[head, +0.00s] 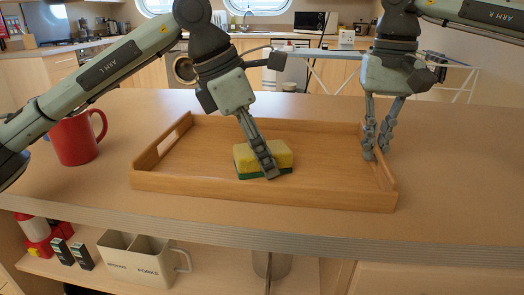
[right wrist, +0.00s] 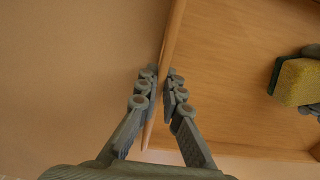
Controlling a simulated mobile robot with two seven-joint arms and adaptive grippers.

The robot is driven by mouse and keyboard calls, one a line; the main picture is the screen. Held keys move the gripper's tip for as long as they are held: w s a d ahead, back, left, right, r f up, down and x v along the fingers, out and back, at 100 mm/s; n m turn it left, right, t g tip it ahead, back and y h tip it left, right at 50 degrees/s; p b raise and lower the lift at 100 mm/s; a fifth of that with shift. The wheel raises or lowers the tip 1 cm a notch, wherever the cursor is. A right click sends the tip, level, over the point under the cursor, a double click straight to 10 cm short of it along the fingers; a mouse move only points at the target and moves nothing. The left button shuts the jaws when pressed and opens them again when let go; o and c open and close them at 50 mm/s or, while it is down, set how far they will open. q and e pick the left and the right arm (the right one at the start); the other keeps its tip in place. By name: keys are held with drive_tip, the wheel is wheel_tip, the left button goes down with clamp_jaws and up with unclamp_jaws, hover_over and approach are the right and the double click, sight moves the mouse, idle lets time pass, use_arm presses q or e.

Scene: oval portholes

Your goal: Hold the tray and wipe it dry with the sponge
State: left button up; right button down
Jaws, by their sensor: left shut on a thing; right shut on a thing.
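The wooden tray (head: 200,187) lies on the counter in the middle of the head view. The yellow and green sponge (head: 247,158) rests on the tray floor, green side down. My left gripper (head: 268,172) is shut on the sponge, its fingers reaching down over it from above. My right gripper (head: 377,152) is shut on the tray's right end wall. In the right wrist view, its fingers (right wrist: 160,90) stand on either side of the tray wall (right wrist: 171,50), and the sponge (right wrist: 301,82) shows at the right edge. The far finger on the sponge is hidden.
A red mug (head: 76,141) stands on the counter left of the tray. The counter (head: 455,170) is clear to the right. Below the front edge, a shelf holds a white utensil holder (head: 138,259) and small red and black items.

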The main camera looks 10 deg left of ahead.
use_arm(q)
drive_tip(key=w+r, duration=0.4)
drive_tip(key=r, duration=0.7)
drive_tip(key=shift+w, duration=0.25)
use_arm(e)
drive_tip(key=shift+w, duration=0.1)
use_arm(q)
drive_tip(key=shift+f, duration=0.1)
wheel_tip(320, 180, up, 10)
idle(0.7)
use_arm(e)
drive_tip(key=c, duration=1.6)
unclamp_jaws()
